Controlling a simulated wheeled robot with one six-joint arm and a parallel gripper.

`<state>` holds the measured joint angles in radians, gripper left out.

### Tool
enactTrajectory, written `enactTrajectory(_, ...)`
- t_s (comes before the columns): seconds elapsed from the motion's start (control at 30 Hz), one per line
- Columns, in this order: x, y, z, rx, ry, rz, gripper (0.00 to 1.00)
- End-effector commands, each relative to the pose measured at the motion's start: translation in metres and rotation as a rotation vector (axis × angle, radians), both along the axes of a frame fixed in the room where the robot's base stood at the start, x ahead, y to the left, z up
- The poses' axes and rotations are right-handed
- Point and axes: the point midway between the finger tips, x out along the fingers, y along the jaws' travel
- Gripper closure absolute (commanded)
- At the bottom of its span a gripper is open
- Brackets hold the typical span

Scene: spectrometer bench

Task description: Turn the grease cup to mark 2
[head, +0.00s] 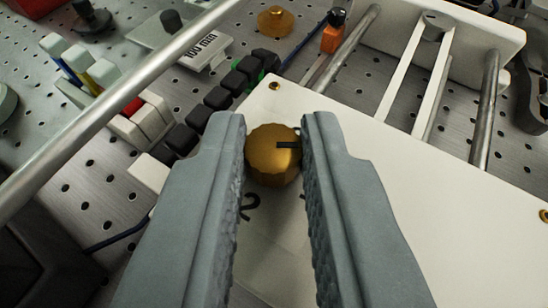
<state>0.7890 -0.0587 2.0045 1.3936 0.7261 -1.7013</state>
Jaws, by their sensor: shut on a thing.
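The grease cup (268,170) is a brass, ridged round cap on a white plate (420,210). A short black line on its top points to the right in the picture. A black "2" (250,206) is printed on the plate just below and left of the cap. Part of another dark mark shows beside the right finger, too covered to read. My gripper (273,150) is shut on the grease cup, one grey finger on its left side and one on its right. The fingers hide much of the plate around it.
A metal rod (115,108) crosses the upper left. A row of black blocks (220,98) runs beside the plate's left edge. A white frame with metal rods (485,110) stands at the upper right. Another brass knob (275,21) sits on the perforated bench at the back.

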Motion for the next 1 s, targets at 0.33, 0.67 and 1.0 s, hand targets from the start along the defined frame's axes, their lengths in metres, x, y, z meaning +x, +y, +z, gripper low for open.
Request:
enactTrajectory(0.33, 0.000, 0.000, 0.000, 0.000, 0.000, 0.000, 0.61)
enactTrajectory(0.67, -0.015, 0.000, 0.007, -0.003, -0.001, -0.001, 0.61)
enactTrajectory(1.0, -0.076, -0.001, 0.032, -0.003, -0.001, -0.002, 0.61)
